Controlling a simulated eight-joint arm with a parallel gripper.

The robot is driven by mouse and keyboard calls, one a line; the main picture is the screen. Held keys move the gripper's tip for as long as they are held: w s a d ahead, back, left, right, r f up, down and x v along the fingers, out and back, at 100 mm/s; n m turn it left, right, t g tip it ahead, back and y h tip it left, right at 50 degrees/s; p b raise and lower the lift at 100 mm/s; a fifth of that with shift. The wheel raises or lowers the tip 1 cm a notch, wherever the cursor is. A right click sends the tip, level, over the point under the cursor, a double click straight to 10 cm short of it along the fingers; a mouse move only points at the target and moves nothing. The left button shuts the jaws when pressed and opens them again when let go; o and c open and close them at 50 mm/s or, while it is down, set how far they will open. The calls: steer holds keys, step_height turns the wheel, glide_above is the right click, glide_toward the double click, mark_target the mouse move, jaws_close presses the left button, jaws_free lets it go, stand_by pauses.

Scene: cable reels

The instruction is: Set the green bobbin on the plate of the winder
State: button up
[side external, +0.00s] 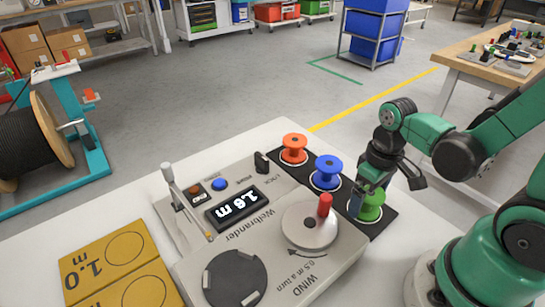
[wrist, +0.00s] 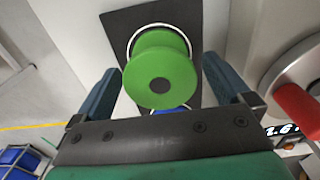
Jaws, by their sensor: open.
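The green bobbin (side external: 370,207) stands upright on the dark mat (side external: 381,222), nearest in a row of three. In the wrist view the green bobbin (wrist: 160,68) lies between the two fingers of my gripper (wrist: 160,78), which is open, with a gap on each side. In the side view my gripper (side external: 368,190) is down at the bobbin and partly hides it. The winder's dark round plate (side external: 235,280) is bare at the near left of the machine (side external: 270,205).
A blue bobbin (side external: 326,172) and an orange bobbin (side external: 294,150) stand behind the green one. The crank disc (side external: 310,226) with its red knob (side external: 325,204) rises between the green bobbin and the plate. A lever (side external: 183,195) and yellow boards (side external: 115,265) are at left.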

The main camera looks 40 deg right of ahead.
steer(key=c, duration=1.2)
steer(key=shift+r, duration=3.75)
steer(key=shift+r, duration=0.3)
step_height(320, 180, up, 9)
steer(key=w+a+n, duration=0.2)
steer(key=w+a, duration=0.1)
steer(key=a, duration=0.5)
steer(key=w+a+n, duration=0.2)
steer(key=a, duration=0.6)
steer(key=s+a+n, duration=0.2)
steer(key=s+a, duration=0.1)
steer(key=a, duration=0.8)
steer(key=shift+w+f, duration=0.15)
steer(key=shift+f, duration=4.75)
